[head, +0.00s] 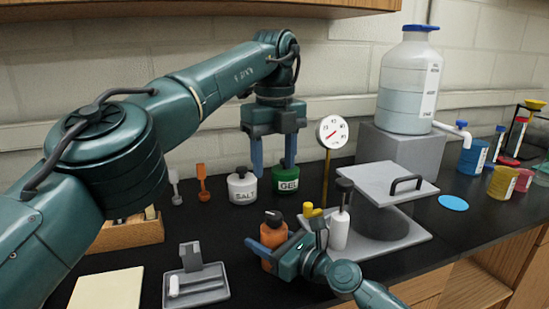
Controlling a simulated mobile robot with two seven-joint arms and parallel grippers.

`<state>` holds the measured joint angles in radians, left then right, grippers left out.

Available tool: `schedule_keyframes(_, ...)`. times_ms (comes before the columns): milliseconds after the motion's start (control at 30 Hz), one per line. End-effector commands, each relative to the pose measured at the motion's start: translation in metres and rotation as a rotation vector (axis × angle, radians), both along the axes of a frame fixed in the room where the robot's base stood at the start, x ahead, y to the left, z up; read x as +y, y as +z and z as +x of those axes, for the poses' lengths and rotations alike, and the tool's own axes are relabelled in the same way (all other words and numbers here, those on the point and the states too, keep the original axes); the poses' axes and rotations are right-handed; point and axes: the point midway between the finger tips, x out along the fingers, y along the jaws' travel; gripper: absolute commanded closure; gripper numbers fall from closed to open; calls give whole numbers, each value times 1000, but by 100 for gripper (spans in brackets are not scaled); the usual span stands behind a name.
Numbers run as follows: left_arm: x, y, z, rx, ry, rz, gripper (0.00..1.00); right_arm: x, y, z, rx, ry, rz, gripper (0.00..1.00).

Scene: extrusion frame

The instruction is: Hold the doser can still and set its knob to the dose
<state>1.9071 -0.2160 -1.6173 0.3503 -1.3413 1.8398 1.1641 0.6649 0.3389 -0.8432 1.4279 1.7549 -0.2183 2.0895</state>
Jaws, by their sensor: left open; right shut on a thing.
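An orange can (272,235) with a dark knob (273,217) on top stands upright at the front middle of the bench; I take it to be the doser can. My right gripper (275,248) is shut on it from the front right and covers part of its side. I cannot read a dose mark on the can. My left gripper (273,168) is open and empty, pointing down, above and behind the orange can.
A dial gauge (332,131) on a yellow post stands behind. A white pump bottle (340,228) and a hinged plate press (400,182) stand to the right. A grey tray (205,292) lies front left. A large bottle (407,85) stands on a grey block.

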Motion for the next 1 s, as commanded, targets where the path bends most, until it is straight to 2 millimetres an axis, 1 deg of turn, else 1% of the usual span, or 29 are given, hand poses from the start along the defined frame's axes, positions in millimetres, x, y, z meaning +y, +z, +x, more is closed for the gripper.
schedule_keyframes(200, 0, 0, 0, -1, 0, 1, 47, 0, 0, 0, 1, 0, -1, 75)
schedule_keyframes(233, 0, 0, 0, -1, 0, 1, 47, 0, 0, 0, 1, 0, -1, 47)
schedule_keyframes(500, 0, 0, 0, -1, 0, 1, 47, 0, 0, 0, 0, 0, 0, 25)
schedule_keyframes(533, 0, 0, 0, -1, 0, 1, 47, 0, 0, 0, 0, 0, 0, 23)
schedule_keyframes(800, 0, 0, 0, 0, 0, 0, 47, -2, 0, -1, 0, 0, 0, 23)
schedule_keyframes(867, 0, 0, 0, -1, 0, 1, 47, -6, -1, -4, 1, -1, -1, 23)
schedule_keyframes(1000, 0, 0, 0, -1, 0, 1, 47, -24, -1, -18, 0, -2, -4, 23)
